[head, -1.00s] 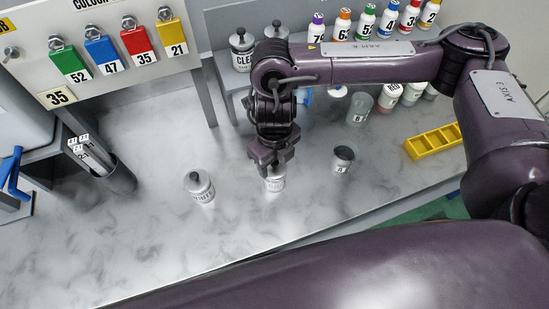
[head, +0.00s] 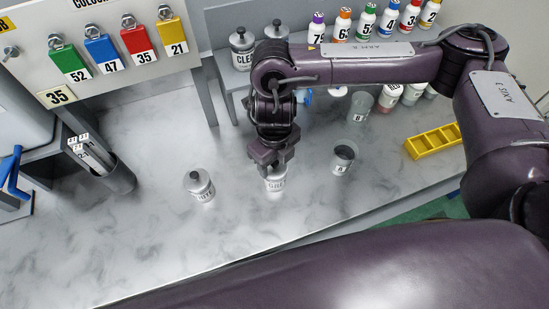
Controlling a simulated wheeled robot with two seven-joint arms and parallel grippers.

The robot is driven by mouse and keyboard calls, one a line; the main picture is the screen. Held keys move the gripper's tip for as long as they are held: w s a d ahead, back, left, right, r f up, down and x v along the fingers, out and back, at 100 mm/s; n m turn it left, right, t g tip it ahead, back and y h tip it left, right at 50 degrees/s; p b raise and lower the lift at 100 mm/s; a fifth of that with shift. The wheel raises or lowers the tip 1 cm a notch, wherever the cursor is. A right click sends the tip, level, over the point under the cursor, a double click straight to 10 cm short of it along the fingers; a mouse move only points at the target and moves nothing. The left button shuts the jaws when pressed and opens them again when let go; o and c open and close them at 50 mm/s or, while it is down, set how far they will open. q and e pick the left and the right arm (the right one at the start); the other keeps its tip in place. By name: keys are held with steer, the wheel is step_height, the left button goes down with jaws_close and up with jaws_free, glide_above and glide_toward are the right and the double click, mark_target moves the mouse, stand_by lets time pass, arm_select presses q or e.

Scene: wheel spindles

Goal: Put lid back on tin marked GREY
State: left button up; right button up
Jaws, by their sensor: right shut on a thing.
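A small white tin (head: 276,185) with a dark label that seems to begin GRE stands upright on the marbled bench, below my right gripper. My right gripper (head: 273,168) points down over the tin's top and is shut. Its fingers hide what they hold, which by its place at the tin's top is the lid; whether the lid is seated or just above the rim I cannot tell. My left gripper is not in view.
Another white tin (head: 200,186) with a dark-knobbed lid stands to the left. A dark holder (head: 119,178) is at left. Lidded tins (head: 242,50) and bottles line the back shelf. The front bench is clear.

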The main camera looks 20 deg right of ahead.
steer(key=o, duration=1.5)
steer(key=shift+r+p, duration=3.35)
steer(key=shift+r, duration=0.15)
jaws_close()
